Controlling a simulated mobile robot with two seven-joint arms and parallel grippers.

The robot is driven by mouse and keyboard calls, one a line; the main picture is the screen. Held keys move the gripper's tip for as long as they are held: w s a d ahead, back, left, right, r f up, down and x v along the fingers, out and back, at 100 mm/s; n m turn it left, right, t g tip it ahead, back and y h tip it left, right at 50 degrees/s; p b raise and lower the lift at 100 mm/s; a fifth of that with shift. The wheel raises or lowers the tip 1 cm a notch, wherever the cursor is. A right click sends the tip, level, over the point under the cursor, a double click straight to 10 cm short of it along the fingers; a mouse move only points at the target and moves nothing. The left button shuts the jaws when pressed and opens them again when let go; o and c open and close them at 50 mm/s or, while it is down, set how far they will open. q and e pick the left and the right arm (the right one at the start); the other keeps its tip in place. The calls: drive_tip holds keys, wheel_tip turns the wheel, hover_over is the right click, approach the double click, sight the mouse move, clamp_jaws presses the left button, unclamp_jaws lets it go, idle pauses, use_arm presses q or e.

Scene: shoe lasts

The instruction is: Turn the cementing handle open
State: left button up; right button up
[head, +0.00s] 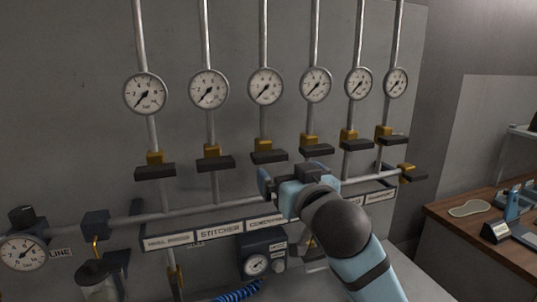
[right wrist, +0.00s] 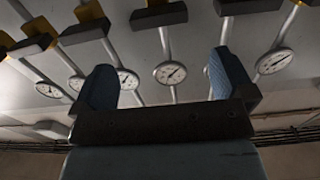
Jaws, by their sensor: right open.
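The cementing handle (head: 269,156) is a dark bar on a brass valve, third from the left, above the label strip's "CEMENTING" plate (head: 266,223). The bar lies crosswise to its vertical pipe. My right gripper (head: 289,176) is just below and right of this handle in the head view, in front of the horizontal pipe. Its blue fingers stand apart in the right wrist view (right wrist: 164,78), with nothing between them. Dark handles show beyond the fingers there; I cannot tell which is the cementing one. My left gripper is not in view.
Similar crosswise handles stand close on both sides, such as the stitcher handle (head: 216,163) and one to the right (head: 316,151). Gauges (head: 265,86) sit above them. A regulator (head: 264,255) with a blue hose is below. A wooden bench (head: 460,235) stands at right.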

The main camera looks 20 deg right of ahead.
sight(272, 157)
drive_tip(key=w+p, duration=0.1)
drive_tip(key=w, duration=1)
drive_tip(key=shift+a+f, duration=0.1)
drive_tip(key=shift+a, duration=0.05)
drive_tip(key=shift+s, duration=0.1)
drive_tip(key=c, duration=0.7)
drive_tip(key=shift+p, duration=0.35)
drive_tip(key=shift+c, duration=0.2)
